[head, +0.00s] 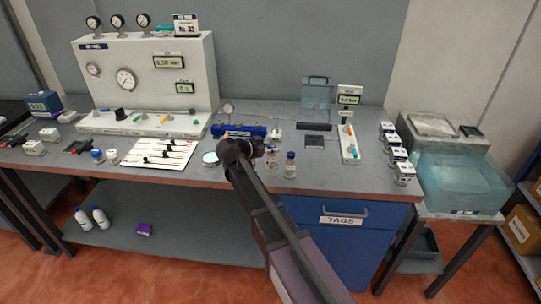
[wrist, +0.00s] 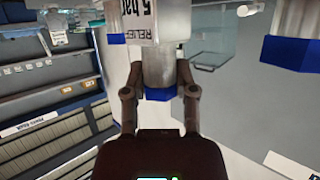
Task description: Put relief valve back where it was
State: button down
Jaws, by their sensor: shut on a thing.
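The relief valve (wrist: 158,55) is in the wrist view, a silver cylinder with a white label reading "RELIEF" and "5 bar" and a blue end. My gripper (wrist: 158,85) is shut on it, one finger on each side. In the head view my gripper (head: 259,149) is over the front middle of the bench, beside small bottles. The valve cannot be made out clearly there, and my arm hides part of the bench.
Another silver cylinder with a blue end (wrist: 291,33) is at the wrist view's upper right. A blue-capped bottle (head: 290,165) stands right of my gripper. A white sheet with tools (head: 158,152) lies left. A blue manifold (head: 239,131) is behind.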

aim_at(270, 154)
jog(key=shift+w+a+f+b, duration=0.15)
jog(key=shift+w+f+b, duration=0.05)
jog(key=shift+f+b, duration=0.3)
jog(key=shift+w+a+f+b, duration=0.1)
jog(key=shift+w+f+b, duration=0.1)
jog(key=shift+f+b, duration=1.1)
jog(key=shift+f, duration=0.15)
jog(key=shift+c, duration=2)
grip_release()
jog(key=shift+r, duration=0.2)
jog(key=shift+s+a+r+p, duration=0.25)
jog(key=shift+s+a+p, duration=0.05)
jog(key=shift+s+a, duration=0.05)
jog(key=p+v, duration=0.4)
jog(key=v, duration=0.7)
jog(key=shift+d, duration=0.15)
